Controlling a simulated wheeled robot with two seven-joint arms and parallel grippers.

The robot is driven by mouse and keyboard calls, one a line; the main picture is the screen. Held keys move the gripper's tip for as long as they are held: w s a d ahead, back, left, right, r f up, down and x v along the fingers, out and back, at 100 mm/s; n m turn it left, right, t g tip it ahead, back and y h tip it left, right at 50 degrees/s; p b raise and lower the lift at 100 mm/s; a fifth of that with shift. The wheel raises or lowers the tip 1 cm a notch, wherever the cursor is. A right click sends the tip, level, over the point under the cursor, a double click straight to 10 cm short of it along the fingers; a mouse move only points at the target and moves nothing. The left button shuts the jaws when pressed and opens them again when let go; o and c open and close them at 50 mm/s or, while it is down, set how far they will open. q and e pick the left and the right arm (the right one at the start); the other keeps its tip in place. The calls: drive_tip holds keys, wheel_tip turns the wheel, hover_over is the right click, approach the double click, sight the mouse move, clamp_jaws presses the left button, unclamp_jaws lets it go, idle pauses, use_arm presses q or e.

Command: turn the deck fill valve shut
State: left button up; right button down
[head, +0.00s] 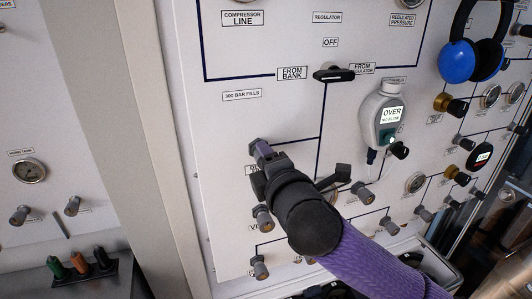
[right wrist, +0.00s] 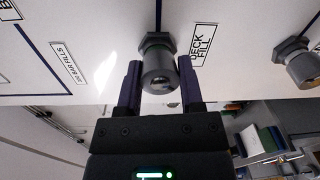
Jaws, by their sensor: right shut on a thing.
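The deck fill valve (right wrist: 160,68) is a grey knob with a hex collar on the white panel, beside the "DECK FILL" label (right wrist: 202,45) in the right wrist view. My right gripper (right wrist: 160,82) is shut on the knob, one purple-grey finger on each side. In the head view my right gripper (head: 261,153) reaches the panel left of centre, its black wrist and purple arm coming from the lower right. There the gripper mostly hides the valve and its label. I cannot tell how far the valve is turned. My left gripper is not in view.
Similar grey valves (head: 264,217) sit close below on the panel. A black lever (head: 334,74), a grey meter reading "OVER" (head: 384,115) and blue ear defenders (head: 457,60) are above and right. The panel around the "300 BAR FILLS" label (head: 241,95) is clear.

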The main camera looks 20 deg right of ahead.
drive_tip(key=m+p, duration=0.2)
drive_tip(key=m, duration=0.5)
drive_tip(key=shift+r+y+p, duration=0.1)
drive_tip(key=shift+y+p, duration=0.2)
drive_tip(key=shift+p, duration=0.05)
drive_tip(key=m+p, duration=0.1)
drive_tip(key=m, duration=0.2)
drive_tip(key=shift+m, duration=0.3)
drive_tip(key=m+p, duration=0.2)
drive_tip(key=m, duration=0.1)
drive_tip(key=shift+m, duration=0.3)
drive_tip(key=m+p, duration=0.1)
drive_tip(key=m, duration=0.2)
drive_tip(key=shift+m+t+p, duration=0.3)
drive_tip(key=m+p, duration=0.2)
drive_tip(key=m, duration=0.1)
drive_tip(key=shift+m, duration=0.4)
drive_tip(key=m+p, duration=0.1)
drive_tip(key=m, duration=0.2)
drive_tip(key=shift+a+f+m+p, duration=0.15)
drive_tip(key=shift+m+p, duration=0.35)
drive_tip(key=shift+m, duration=0.5)
drive_tip(key=shift+d+f+m+p, duration=0.1)
drive_tip(key=shift+m+p, duration=0.35)
drive_tip(key=shift+m, duration=0.55)
